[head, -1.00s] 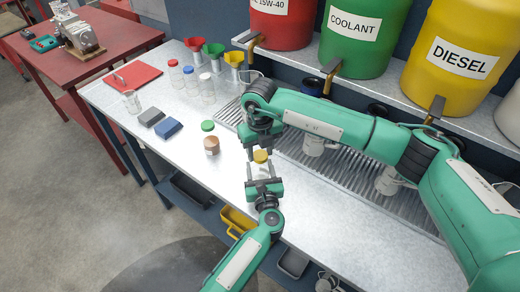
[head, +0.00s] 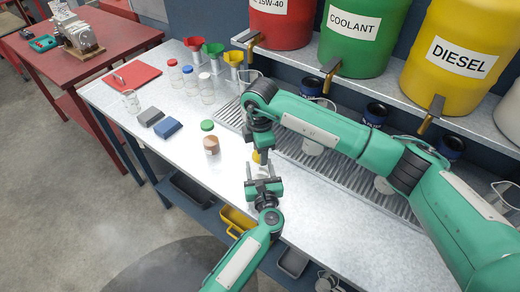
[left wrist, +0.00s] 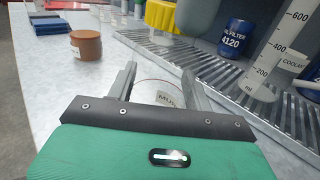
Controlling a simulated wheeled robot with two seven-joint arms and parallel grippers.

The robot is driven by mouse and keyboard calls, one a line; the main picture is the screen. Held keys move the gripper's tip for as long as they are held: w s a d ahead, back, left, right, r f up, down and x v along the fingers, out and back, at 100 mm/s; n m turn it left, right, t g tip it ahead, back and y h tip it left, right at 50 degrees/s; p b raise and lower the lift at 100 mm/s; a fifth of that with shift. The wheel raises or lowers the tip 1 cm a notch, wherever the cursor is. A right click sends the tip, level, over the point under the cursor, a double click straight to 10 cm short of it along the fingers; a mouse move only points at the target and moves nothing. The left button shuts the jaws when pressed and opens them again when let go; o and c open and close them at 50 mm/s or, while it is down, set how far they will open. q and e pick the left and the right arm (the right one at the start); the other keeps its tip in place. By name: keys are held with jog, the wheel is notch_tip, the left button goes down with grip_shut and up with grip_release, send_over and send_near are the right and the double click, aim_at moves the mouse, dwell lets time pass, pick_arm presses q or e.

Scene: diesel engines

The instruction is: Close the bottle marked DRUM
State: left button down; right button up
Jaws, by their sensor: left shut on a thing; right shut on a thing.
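My left gripper (head: 262,171) is shut on a clear bottle near the bench's front edge. In the left wrist view the bottle (left wrist: 150,88) shows between the fingers, with a pale label that I cannot read surely. A yellow cap (head: 256,157) is just above this gripper, partly hidden by my right gripper (head: 261,154), which is shut on it from above. I cannot tell whether cap and bottle neck touch.
Blue (head: 168,127) and grey (head: 150,117) blocks lie further left. Several capped bottles and funnels are at the back. A ribbed drain tray (head: 330,165) lies under my right arm.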

jog(key=m, duration=0.7)
jog(key=shift+m, duration=0.3)
jog(key=o, duration=1)
jog(key=shift+c, duration=0.2)
jog(key=shift+r, duration=0.1)
jog(key=shift+r, duration=2.15)
jog(key=shift+c, duration=0.3)
